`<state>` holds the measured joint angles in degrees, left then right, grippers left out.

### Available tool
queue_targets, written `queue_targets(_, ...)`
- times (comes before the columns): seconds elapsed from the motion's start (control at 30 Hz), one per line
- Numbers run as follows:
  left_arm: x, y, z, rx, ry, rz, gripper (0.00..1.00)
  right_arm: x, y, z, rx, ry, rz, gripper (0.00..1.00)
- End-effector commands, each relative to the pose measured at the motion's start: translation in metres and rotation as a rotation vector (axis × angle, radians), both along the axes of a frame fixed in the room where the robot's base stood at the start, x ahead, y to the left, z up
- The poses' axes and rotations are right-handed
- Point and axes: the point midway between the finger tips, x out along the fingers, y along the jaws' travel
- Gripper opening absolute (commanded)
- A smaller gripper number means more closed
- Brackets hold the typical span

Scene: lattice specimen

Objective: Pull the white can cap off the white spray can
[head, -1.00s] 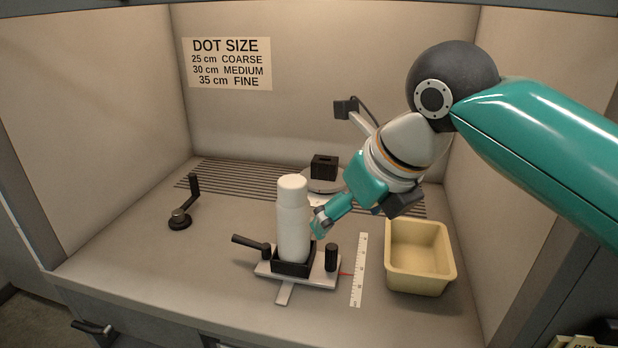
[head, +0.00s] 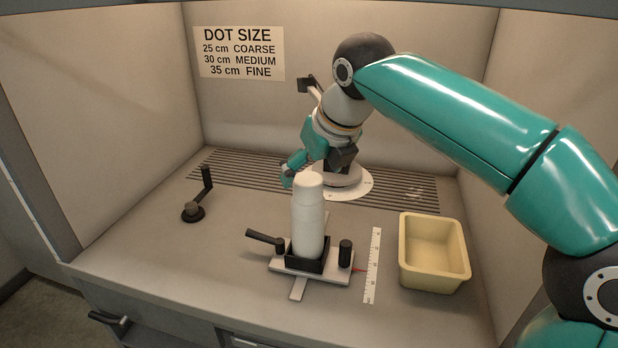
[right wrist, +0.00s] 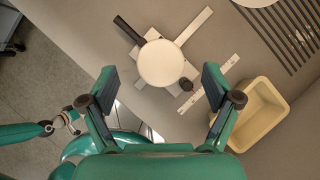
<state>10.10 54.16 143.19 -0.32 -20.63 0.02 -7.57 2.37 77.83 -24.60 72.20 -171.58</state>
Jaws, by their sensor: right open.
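The white spray can (head: 308,228) stands upright in a black square holder (head: 310,262). The white can cap (head: 309,181) is on its top; the right wrist view shows it from above as a white disc (right wrist: 161,63). My right gripper (head: 288,178) is beyond and just left of the cap in the head view, apart from it. In the right wrist view my right gripper (right wrist: 158,72) is open and empty, its fingers apart on either side of the disc in the picture. My left gripper (right wrist: 70,118) shows small at the left of that view; its jaw state is unclear.
A cream bin (head: 434,252) stands right of the can, with a ruler strip (head: 372,265) between. The holder has a black handle (head: 264,237) and a black knob (head: 346,253). A crank (head: 195,205) stands at left. A round turntable (head: 347,181) is behind.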

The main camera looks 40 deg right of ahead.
Motion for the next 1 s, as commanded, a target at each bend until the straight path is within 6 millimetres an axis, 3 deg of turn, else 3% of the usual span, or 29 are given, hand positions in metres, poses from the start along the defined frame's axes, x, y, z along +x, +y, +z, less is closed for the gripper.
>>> queue_targets(0.03,0.000,0.000,-0.006,0.000,0.001,0.000,0.40,0.003,-0.001,-0.013,0.000,0.004,-0.001,0.89)
queue_targets(0.23,0.000,0.000,-0.009,0.000,0.001,0.000,0.40,0.014,-0.002,-0.031,0.001,0.003,-0.001,0.89)
queue_targets(0.67,0.000,0.000,-0.009,0.000,0.001,0.000,0.40,0.017,-0.002,-0.036,0.000,0.001,-0.002,0.87)
queue_targets(1.0,0.000,0.000,-0.009,0.000,0.001,0.000,0.40,0.017,-0.003,-0.036,0.000,0.001,-0.002,0.30)
